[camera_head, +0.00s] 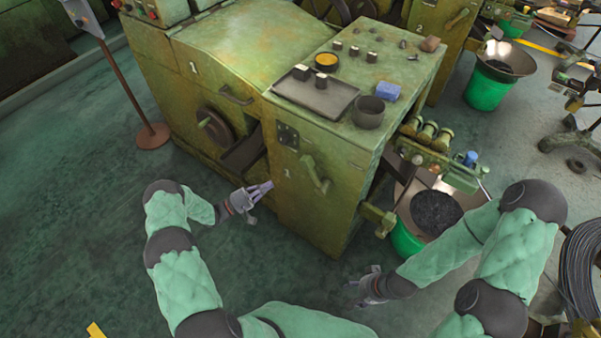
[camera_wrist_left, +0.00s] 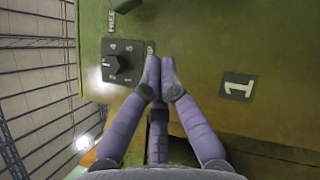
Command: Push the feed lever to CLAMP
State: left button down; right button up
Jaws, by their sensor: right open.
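A pale green lever (camera_head: 316,177) stands out from the front of the machine cabinet marked 1 (camera_head: 345,205). I take it for the feed lever; its setting cannot be read in the head view. In the left wrist view a FREE label (camera_wrist_left: 111,21) shows beside a dark part cut by the top edge. The CLAMP label is not legible. My left gripper (camera_head: 268,186) is left of the lever, apart from it, in front of the cabinet. Its fingertips are together and empty in the left wrist view (camera_wrist_left: 160,75). My right gripper (camera_head: 365,282) is open and empty, low in front of the cabinet.
A black selector plate with numbers (camera_head: 287,137) is on the cabinet above and left of the lever. A handwheel (camera_head: 215,130) is further left. A green bin with a dark pan (camera_head: 436,212) stands right of the cabinet. A wire coil (camera_head: 582,265) is at the far right. Open floor lies left.

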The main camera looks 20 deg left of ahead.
pick_arm(q)
jog(key=shift+d, duration=0.1)
jog(key=s+d+r+b+x, duration=0.1)
jog(key=s+x, duration=0.1)
jog(key=x, duration=1)
jog(key=shift+d+r+b, duration=0.25)
jog(key=shift+d+b, duration=0.05)
jog(key=shift+d, duration=0.15)
jog(key=shift+w+d+r, duration=0.1)
jog(key=shift+w+r, duration=0.05)
jog(key=shift+d+r+m+g+p, duration=0.15)
jog(key=shift+m+g+p, duration=0.15)
jog(key=shift+m+p, duration=0.2)
